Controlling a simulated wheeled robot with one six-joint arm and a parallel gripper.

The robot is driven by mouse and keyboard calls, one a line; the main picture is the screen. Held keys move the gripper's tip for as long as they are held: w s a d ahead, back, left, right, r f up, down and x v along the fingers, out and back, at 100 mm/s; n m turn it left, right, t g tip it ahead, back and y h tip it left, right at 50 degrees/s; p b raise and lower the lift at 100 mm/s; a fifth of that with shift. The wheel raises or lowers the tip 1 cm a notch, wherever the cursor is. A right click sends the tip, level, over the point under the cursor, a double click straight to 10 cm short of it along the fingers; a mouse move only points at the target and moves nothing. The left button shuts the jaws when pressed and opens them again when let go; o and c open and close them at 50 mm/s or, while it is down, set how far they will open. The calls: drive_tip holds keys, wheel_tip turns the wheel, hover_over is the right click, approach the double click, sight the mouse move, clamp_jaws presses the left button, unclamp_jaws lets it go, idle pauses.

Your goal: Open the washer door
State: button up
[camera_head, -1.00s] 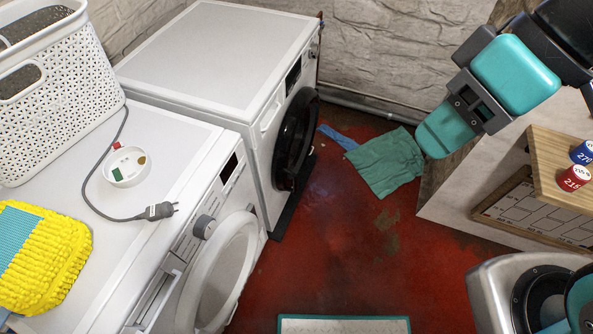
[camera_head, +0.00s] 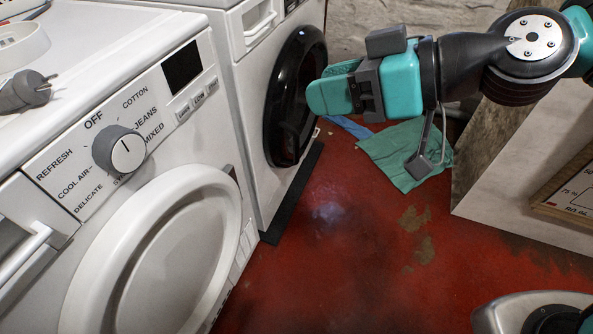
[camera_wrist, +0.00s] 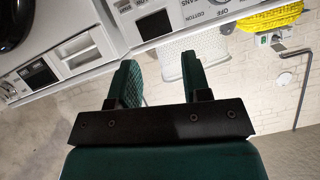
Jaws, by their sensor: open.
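Two white front-loading machines stand side by side; which one is the washer is not marked. The far machine has a round black door (camera_head: 296,97) that looks shut, also partly seen in the wrist view (camera_wrist: 12,22). The near machine has a round white door (camera_head: 160,255), also shut, below a dial (camera_head: 119,149) with printed programs. My teal gripper (camera_head: 318,95) is raised in front of the black door's right side and overlaps it in the head view; contact cannot be told. In the wrist view my gripper (camera_wrist: 158,82) is open, with nothing between its fingers.
A green cloth (camera_head: 405,150) lies on the red floor (camera_head: 330,250) beyond my gripper. A grey plug (camera_head: 25,92) lies on the near machine. A white cabinet (camera_head: 500,170) stands to the right. The floor before the machines is mostly clear.

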drive_tip(key=w+f+m+t+y+b, duration=0.1)
drive_tip(key=w+f+t+b, duration=0.15)
drive_tip(key=f+b, duration=0.65)
drive_tip(key=w+f+t+b, duration=0.2)
drive_tip(key=w+f+b, duration=0.2)
drive_tip(key=f+b, duration=0.5)
drive_tip(key=m+t+h+b, duration=0.35)
drive_tip(key=t+b, duration=0.25)
drive_tip(key=b, duration=0.8)
approach(298, 146)
drive_tip(key=shift+m, duration=0.25)
drive_tip(key=p+x, duration=0.9)
drive_tip(key=p, duration=0.5)
drive_tip(key=shift+w+a+r+p, duration=0.1)
drive_tip(key=shift+r+p, duration=0.1)
drive_tip(key=shift+p, duration=0.1)
drive_tip(key=shift+x, duration=0.8)
drive_tip(key=shift+f, duration=0.15)
clamp_jaws()
